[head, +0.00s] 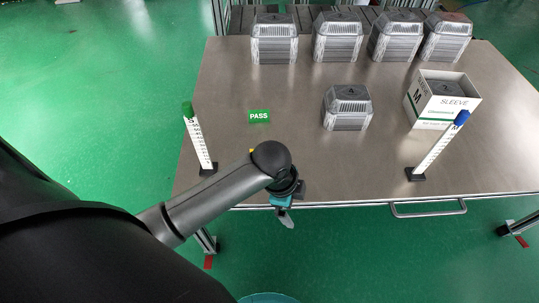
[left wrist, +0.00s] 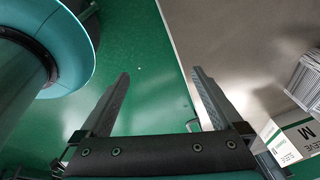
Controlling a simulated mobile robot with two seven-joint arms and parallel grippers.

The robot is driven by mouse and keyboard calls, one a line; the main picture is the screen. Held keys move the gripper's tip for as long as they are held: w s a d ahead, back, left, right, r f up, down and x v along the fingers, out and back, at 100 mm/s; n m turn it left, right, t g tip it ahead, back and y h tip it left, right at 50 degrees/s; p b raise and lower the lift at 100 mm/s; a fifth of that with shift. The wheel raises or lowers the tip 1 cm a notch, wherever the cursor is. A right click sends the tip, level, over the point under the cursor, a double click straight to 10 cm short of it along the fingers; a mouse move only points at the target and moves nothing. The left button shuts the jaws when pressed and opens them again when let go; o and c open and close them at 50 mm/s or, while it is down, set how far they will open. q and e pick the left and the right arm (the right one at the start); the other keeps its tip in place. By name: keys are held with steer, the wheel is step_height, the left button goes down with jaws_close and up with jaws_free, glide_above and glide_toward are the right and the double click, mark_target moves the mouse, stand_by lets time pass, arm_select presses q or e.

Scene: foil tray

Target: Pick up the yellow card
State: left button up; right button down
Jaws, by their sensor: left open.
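A small bit of yellow (head: 251,151), likely the yellow card, shows on the table just above my left forearm in the head view; the arm hides the rest. I do not see it in the left wrist view. My left gripper (head: 286,214) hangs in front of the table's front edge, to the right of and nearer than the yellow bit. In the left wrist view its two fingers (left wrist: 161,73) are spread apart with nothing between them, over green floor beside the table. My right gripper is not in view.
The grey table (head: 300,165) carries a green PASS card (head: 259,117), a foil tray stack (head: 348,107), several more at the back, and a white SLEEVE box (head: 443,99). A green-capped post (head: 199,140) and a blue-capped post (head: 438,145) stand near the front. A handle (head: 428,213) juts from the front edge.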

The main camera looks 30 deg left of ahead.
arm_select(q)
steer(key=w+a+r+m+g+y, duration=0.2)
steer(key=w+a+r+m, duration=1)
steer(key=a+m, duration=0.35)
steer(key=shift+n, duration=0.45)
step_height(320, 180, down, 9)
steer(key=b, duration=0.4)
steer(key=shift+f+b, duration=0.15)
steer(key=shift+b, duration=0.25)
steer(key=shift+s+f+b, duration=0.1)
steer(key=shift+f+b, duration=0.65)
steer(key=shift+f, duration=0.35)
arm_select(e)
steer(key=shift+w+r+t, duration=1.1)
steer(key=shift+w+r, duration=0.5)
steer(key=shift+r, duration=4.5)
arm_select(q)
steer(key=shift+f, duration=0.3)
step_height(320, 180, down, 2)
steer(key=shift+f+b, duration=0.15)
steer(key=shift+b, duration=0.95)
steer(key=shift+f, duration=0.35)
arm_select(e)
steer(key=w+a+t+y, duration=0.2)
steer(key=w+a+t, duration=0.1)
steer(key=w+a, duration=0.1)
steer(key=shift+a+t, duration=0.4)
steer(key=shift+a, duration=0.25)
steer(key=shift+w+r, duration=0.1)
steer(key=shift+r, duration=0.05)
